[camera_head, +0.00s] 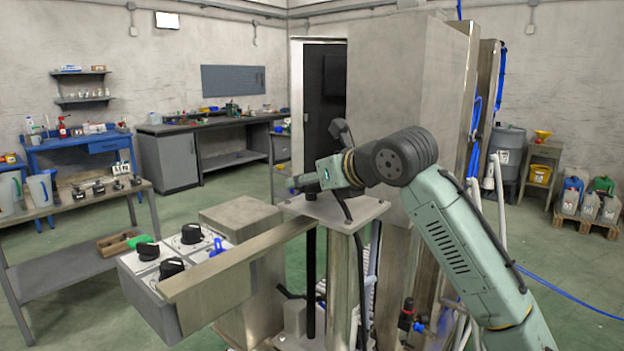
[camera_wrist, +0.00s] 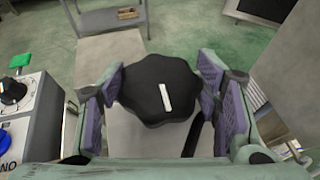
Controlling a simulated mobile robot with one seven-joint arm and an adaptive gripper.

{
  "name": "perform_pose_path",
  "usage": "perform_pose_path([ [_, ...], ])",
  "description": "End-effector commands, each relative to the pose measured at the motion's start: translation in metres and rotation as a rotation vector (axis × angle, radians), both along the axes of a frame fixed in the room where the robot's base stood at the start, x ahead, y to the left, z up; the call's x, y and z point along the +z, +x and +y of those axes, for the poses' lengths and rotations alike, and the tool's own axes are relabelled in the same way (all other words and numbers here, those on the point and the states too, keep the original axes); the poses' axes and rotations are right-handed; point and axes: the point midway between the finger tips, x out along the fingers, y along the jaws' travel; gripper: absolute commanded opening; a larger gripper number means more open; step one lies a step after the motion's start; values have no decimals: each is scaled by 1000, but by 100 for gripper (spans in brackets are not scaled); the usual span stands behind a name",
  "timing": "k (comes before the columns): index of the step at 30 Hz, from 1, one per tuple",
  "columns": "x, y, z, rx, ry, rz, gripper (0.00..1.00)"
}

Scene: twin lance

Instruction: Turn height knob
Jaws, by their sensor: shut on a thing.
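The height knob (camera_wrist: 150,92) is black and lobed, with a white line on its top, and fills the middle of the wrist view. My gripper (camera_wrist: 160,78) is shut on it, with purple-padded fingers at its left and right sides. In the head view my gripper (camera_head: 306,183) is over the grey top plate (camera_head: 350,208) of the stand. The knob is mostly hidden there by the gripper. A black vertical rod (camera_head: 311,275) runs down below the plate.
A tall grey cabinet (camera_head: 400,110) rises behind my arm. Shelves and workbenches stand farther back.

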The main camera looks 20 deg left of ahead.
Motion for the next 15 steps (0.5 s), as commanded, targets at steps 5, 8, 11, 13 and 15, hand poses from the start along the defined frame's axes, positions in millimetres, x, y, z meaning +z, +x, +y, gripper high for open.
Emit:
perform_pose_path([
  [5, 0, 0, 0, 0, -1, 1, 30],
  [8, 0, 0, 0, 0, -1, 1, 30],
  [11, 0, 0, 0, 0, -2, 1, 61],
  [13, 0, 0, 0, 0, -2, 1, 66],
  [15, 0, 0, 0, 0, -2, 1, 70],
])
